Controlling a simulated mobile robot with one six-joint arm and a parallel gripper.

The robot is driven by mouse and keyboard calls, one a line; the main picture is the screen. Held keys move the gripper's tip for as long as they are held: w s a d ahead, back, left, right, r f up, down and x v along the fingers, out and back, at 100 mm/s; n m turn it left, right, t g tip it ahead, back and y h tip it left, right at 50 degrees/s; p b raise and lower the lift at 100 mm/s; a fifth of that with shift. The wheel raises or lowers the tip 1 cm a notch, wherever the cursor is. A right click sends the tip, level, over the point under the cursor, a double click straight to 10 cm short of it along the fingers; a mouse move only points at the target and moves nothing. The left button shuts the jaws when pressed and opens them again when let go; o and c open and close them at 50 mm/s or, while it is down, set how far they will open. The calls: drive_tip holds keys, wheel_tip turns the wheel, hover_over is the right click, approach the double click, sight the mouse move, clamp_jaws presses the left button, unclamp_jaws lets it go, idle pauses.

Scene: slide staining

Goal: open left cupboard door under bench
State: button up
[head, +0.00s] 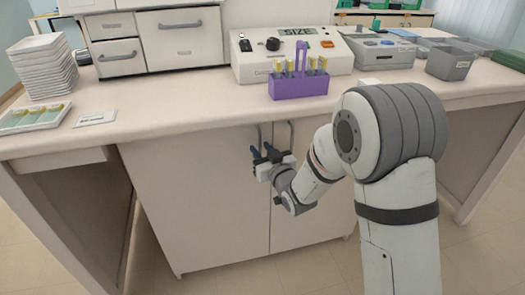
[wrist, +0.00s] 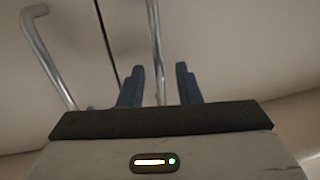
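The cupboard under the bench has two pale doors meeting at a vertical seam. The left door (head: 200,200) and right door (head: 310,225) both look shut. The left door's grey bar handle (head: 259,132) is near the seam, high on the door; the right door's handle (head: 291,133) is beside it. My gripper (head: 262,151) is at the left handle, with its blue fingers open. In the wrist view, my gripper (wrist: 160,85) has that handle (wrist: 154,35) between its fingers, nearer the left finger, with a gap to the right one. The other handle (wrist: 42,50) is at left, across the seam.
The bench top (head: 190,108) overhangs just above the handles. On it stand a purple tube rack (head: 300,86), a control device (head: 260,68), a stack of trays (head: 42,68) and a grey bin (head: 450,62). Open floor lies in front of the left door.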

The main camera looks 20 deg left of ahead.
drive_tip(key=shift+c, duration=0.4)
clamp_jaws()
